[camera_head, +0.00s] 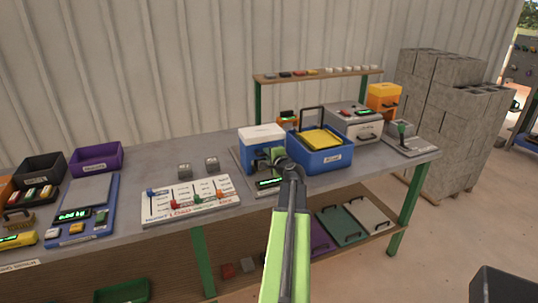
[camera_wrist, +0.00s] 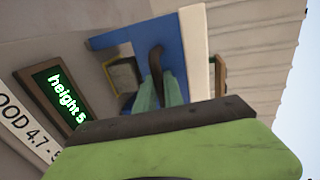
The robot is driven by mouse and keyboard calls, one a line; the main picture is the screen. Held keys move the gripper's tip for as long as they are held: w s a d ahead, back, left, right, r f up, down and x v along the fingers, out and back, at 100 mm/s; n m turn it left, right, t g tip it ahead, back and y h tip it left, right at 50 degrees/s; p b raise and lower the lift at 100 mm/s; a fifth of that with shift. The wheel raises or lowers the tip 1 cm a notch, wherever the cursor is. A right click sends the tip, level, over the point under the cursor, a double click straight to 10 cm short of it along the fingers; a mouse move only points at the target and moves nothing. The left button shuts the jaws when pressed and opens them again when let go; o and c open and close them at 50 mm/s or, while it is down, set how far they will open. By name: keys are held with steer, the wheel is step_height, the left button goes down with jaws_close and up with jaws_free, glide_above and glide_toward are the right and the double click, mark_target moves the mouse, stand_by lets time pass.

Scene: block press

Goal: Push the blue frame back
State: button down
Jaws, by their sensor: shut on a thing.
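The blue frame (camera_head: 247,152) of the press, with a white top (camera_head: 262,133), stands on the workbench left of the blue crate. In the wrist view the blue frame (camera_wrist: 137,42) fills the upper middle, with a curved dark handle (camera_wrist: 155,62) in front of it. My gripper (camera_head: 277,155) is at the front of the frame; its green fingers (camera_wrist: 160,93) are shut on the dark handle. A dull brown-grey block (camera_wrist: 122,76) sits under the frame. A small display (camera_wrist: 61,97) in front reads "height 5".
A blue crate (camera_head: 337,157) with a yellow top stands close on the right. A grey machine (camera_head: 352,122) is behind it. A white slider board (camera_head: 190,201) and two small grey blocks lie left. The wall is behind the bench.

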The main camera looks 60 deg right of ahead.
mark_target(265, 143)
steer(key=shift+s, duration=0.1)
stand_by(0.7)
steer(key=shift+d, duration=0.25)
steer(key=shift+a, duration=0.15)
steer(key=r+x, duration=0.1)
steer(key=x, duration=0.7)
steer(key=r+x, duration=0.2)
steer(key=x, duration=0.7)
steer(key=shift+w+r, duration=0.25)
steer(key=shift+r, duration=0.1)
steer(key=c, duration=1.7)
jaws_free()
steer(key=shift+d, duration=0.25)
steer(key=shift+c, duration=0.2)
steer(key=p+v, duration=0.3)
steer(key=v, duration=1.4)
steer(key=shift+s+a+p, duration=0.15)
steer(key=shift+a+p, duration=0.1)
steer(key=shift+p, duration=0.1)
